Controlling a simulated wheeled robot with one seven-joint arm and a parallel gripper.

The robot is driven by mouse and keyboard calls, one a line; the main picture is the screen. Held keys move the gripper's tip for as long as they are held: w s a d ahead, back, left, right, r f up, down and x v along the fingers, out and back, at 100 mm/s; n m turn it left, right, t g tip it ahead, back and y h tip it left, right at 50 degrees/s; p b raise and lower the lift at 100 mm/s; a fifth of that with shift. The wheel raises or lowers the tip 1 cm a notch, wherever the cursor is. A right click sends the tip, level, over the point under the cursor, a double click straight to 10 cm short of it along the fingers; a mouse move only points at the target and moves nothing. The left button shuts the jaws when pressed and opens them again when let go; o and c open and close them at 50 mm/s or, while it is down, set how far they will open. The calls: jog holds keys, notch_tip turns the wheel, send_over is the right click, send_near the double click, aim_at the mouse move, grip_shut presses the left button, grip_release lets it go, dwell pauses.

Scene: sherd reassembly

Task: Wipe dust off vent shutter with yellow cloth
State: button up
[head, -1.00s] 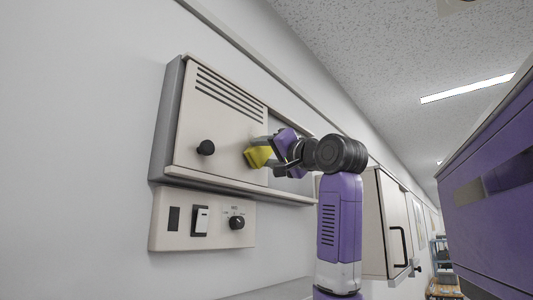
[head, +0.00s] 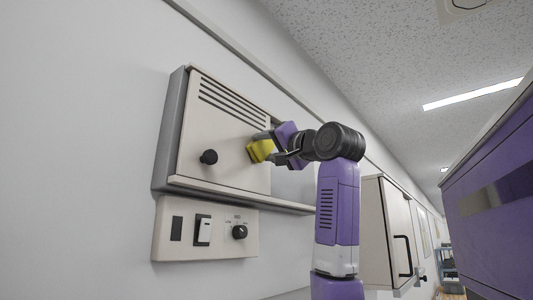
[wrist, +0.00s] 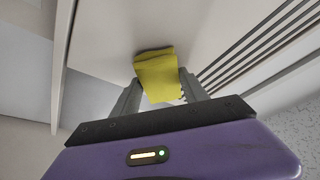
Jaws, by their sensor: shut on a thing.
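The vent shutter (head: 225,140) is a pale panel with dark slots near its top and a black knob (head: 209,157) at its lower left. It also shows in the wrist view (wrist: 215,30), slots at the right. My gripper (head: 262,147) is at the panel's right part, below the slots. It is shut on the folded yellow cloth (wrist: 158,76), held between both fingers. The cloth also shows in the head view (head: 259,152), at the panel's face; whether it touches cannot be told. No dust can be made out.
A switch plate (head: 205,230) with a rocker switch and a dial is below the vent housing (head: 172,130). A ledge runs under the shutter. A wall cabinet (head: 388,230) with a black handle is right of my arm.

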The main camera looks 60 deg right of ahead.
jog(key=shift+w+r, duration=0.1)
jog(key=shift+r, duration=1.95)
notch_tip(320, 180, down, 8)
jog(key=b, duration=0.6)
jog(key=shift+f, duration=0.2)
jog(key=s+a+b, duration=0.1)
jog(key=s, duration=0.5)
jog(key=shift+a+b, duration=0.15)
jog(key=shift+b, duration=0.25)
jog(key=s, duration=0.2)
jog(key=shift+s+a+b, duration=0.35)
jog(key=shift+s, duration=0.05)
